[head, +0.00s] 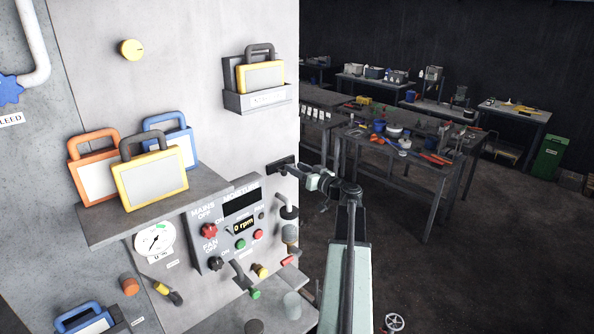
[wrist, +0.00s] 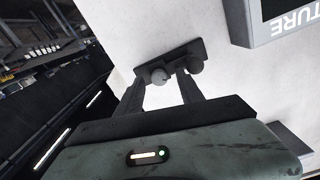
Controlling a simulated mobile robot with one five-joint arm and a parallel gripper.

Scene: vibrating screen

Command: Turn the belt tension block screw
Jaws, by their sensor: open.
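A dark block (wrist: 183,57) is fixed on the pale panel face, with two round dark knobs on it. The left knob (wrist: 159,76), likely the tension screw, shows between my fingers in the wrist view. The right knob (wrist: 190,67) sits at the tip of my right finger. My gripper (wrist: 161,84) is open and empty, pointing at the block. Whether either finger touches it, I cannot tell. In the head view the block (head: 281,163) is at the panel's right edge, and my gripper (head: 303,173) is just right of it, small and partly unclear.
Hooks and knobs (head: 289,234) stick out below my gripper. A shelf (head: 150,213) holds framed tags further left. Workbenches (head: 400,165) stand behind at right, with open floor before them.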

